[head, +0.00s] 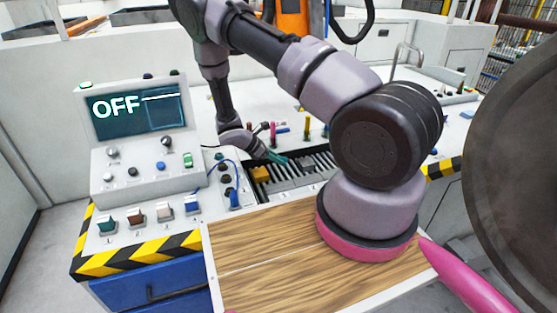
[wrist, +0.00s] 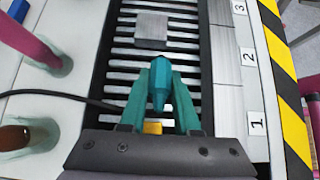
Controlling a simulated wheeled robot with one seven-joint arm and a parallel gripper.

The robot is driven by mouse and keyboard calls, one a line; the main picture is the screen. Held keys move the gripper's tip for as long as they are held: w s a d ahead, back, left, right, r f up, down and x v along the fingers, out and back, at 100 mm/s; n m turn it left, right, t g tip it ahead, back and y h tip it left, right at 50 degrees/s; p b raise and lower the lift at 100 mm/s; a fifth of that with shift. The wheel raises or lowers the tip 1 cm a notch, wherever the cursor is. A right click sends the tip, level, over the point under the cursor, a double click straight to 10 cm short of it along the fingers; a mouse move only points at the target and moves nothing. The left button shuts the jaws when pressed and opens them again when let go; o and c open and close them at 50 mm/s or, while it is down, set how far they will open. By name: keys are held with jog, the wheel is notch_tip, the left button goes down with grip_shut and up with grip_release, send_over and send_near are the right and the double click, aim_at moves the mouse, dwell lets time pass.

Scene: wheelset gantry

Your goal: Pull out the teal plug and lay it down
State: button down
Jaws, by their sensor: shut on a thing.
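The teal plug (wrist: 160,82) is between the fingertips of my gripper (wrist: 160,92) in the wrist view, with its narrow end pointing toward the bottom of the picture. My gripper is shut on it, over the dark slatted bed. In the head view the teal plug (head: 278,159) shows small at the end of my gripper (head: 270,155), above the slats. I cannot tell how far it is above them. The fingers hide part of its sides.
A grey block (wrist: 151,28) and a yellow block (wrist: 153,128) sit on the slats. A black cable (wrist: 60,93) runs in from the left. A pink post (wrist: 30,38) stands at left. The panel's screen (head: 138,110) reads OFF. A wooden board (head: 270,270) lies in front.

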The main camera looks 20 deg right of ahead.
jog(key=shift+f, duration=2.95)
jog(key=c, duration=0.5)
grip_release()
jog(key=shift+c, duration=0.2)
jog(key=v, duration=1)
jog(key=shift+a+r, duration=0.25)
jog(key=shift+r, duration=0.05)
